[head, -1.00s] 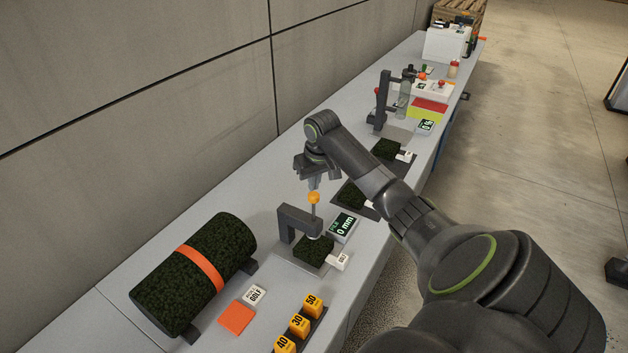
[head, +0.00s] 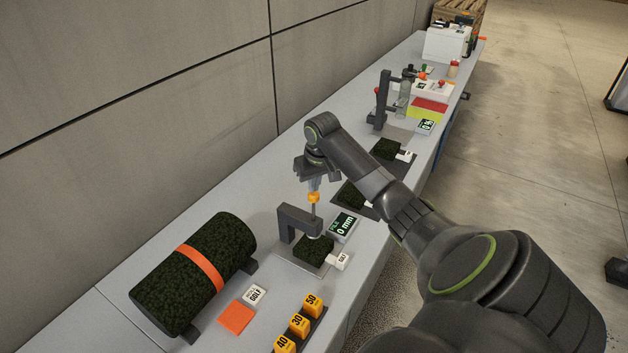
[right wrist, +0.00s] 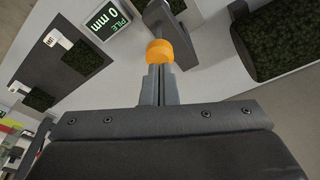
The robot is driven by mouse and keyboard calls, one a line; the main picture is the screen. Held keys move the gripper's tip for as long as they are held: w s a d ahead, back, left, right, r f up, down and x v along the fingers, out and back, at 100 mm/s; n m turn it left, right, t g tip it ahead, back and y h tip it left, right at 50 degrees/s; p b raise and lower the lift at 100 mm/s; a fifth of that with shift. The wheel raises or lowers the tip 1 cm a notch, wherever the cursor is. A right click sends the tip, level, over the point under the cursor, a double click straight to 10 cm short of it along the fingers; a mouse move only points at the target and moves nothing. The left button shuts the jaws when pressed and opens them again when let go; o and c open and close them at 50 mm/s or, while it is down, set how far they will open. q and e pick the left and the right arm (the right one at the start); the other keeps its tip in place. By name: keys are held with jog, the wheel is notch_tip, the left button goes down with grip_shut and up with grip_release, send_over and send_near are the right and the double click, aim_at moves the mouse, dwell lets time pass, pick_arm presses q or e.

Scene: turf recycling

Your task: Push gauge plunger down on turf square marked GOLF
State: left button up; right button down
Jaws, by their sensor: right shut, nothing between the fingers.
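The pile gauge has a dark bracket (head: 297,217) and a thin plunger rod with an orange knob (head: 314,197) on top. A dark green turf square (head: 316,247) with a white tag (head: 341,260) lies on the gauge's plate under the plunger. The tag appears to read GOLF. The gauge display (head: 344,226) reads PILE 0 mm. My right gripper (head: 313,188) is shut and empty, pointing down just above the knob. In the right wrist view the shut fingertips (right wrist: 161,72) meet the orange knob (right wrist: 160,52); I cannot tell if they touch. My left gripper is out of view.
A turf roll with an orange band (head: 203,262) lies at the left, with a GOLF card (head: 254,295) and an orange square (head: 237,318) in front. Yellow numbered blocks (head: 299,325) stand near the front edge. Other turf squares (head: 386,149) and a stand (head: 383,101) lie farther back.

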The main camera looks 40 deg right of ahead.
aim_at(315, 195)
jog(key=shift+f+b, duration=0.45)
jog(key=shift+f, duration=1.5)
jog(key=shift+f+b, duration=0.4)
jog(key=shift+f, duration=0.6)
jog(key=shift+r, duration=0.1)
notch_tip(315, 195, up, 3)
jog(key=p, duration=0.3)
jog(key=shift+r, duration=2.05)
